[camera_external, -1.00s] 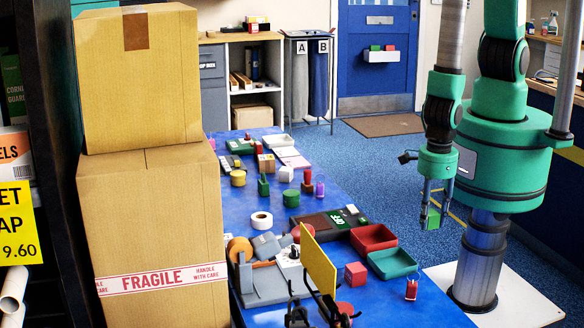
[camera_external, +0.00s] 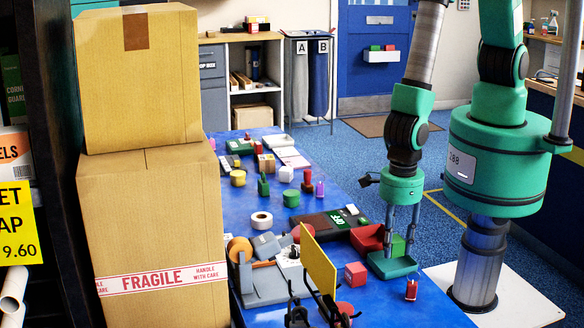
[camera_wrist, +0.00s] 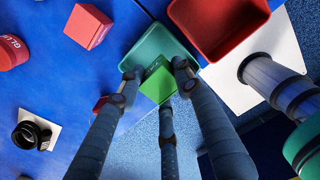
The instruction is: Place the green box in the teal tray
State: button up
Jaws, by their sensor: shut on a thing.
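The green box (camera_external: 398,246) is held between the fingers of my gripper (camera_external: 399,250), which is shut on it. It also shows in the wrist view (camera_wrist: 158,82) between my fingertips. The teal tray (camera_external: 392,268) is on the blue table near its right edge. In both views the box overlaps the tray. In the external view the box appears at or just above the tray's back rim; I cannot tell whether it touches the tray. In the wrist view part of the tray (camera_wrist: 150,45) shows beyond the box, and my fingers hide the rest.
A red tray (camera_external: 367,239) stands right beside the teal tray. A red cube (camera_external: 355,273) and a small red item (camera_external: 411,290) are nearby on the table. A yellow upright panel (camera_external: 319,264) stands toward the front.

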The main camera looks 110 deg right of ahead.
aim_at(394, 254)
jog(key=shift+w, duration=0.1)
jog(key=shift+f+b, duration=0.35)
jog(key=shift+f, duration=1.4)
jog(key=shift+f, duration=0.15)
jog(key=o, duration=0.9)
jog(key=shift+c, duration=0.2)
notch_tip(394, 254, up, 12)
jog(key=shift+r+p, duration=0.15)
jog(key=shift+p, duration=0.85)
